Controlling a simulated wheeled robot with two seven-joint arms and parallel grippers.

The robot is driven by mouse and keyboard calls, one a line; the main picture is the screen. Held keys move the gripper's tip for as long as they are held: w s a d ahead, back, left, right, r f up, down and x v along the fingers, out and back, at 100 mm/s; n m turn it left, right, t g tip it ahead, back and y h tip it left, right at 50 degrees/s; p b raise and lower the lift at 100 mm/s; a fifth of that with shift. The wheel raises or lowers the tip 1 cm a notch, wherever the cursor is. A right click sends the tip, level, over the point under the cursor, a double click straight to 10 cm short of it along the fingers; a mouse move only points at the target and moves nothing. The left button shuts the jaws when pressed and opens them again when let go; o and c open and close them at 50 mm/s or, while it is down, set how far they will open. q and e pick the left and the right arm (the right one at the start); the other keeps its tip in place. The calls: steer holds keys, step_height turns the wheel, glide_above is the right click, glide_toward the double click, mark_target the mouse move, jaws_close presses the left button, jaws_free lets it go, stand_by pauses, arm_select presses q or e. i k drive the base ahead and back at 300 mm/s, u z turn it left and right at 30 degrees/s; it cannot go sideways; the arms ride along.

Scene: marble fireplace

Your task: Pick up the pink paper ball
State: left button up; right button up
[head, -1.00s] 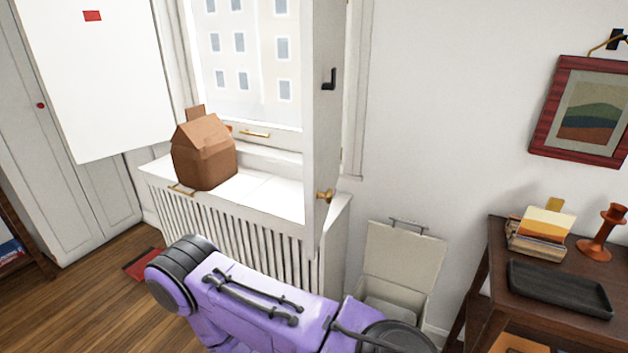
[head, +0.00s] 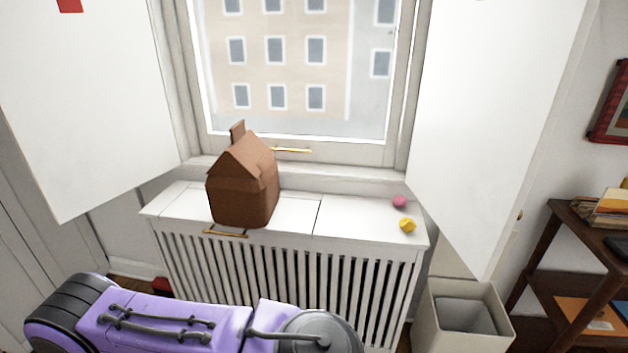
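The pink paper ball (head: 399,201) lies on the right end of the white radiator cover (head: 290,214) under the window. It is small and round, just behind a yellow paper ball (head: 407,225). A purple arm link of mine crosses the lower left of the head view, in front of the radiator cover. Neither of my grippers shows in the view.
A brown house-shaped object (head: 244,184) stands on the left half of the cover. White shutters (head: 495,120) stand open on both sides of the window. An open bin (head: 463,318) and a dark shelf table (head: 575,270) are at the right.

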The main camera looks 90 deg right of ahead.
mark_target(399, 201)
steer(key=i, duration=0.3)
steer(key=z, duration=3.95)
steer(key=i, duration=0.75)
steer(key=z, duration=0.05)
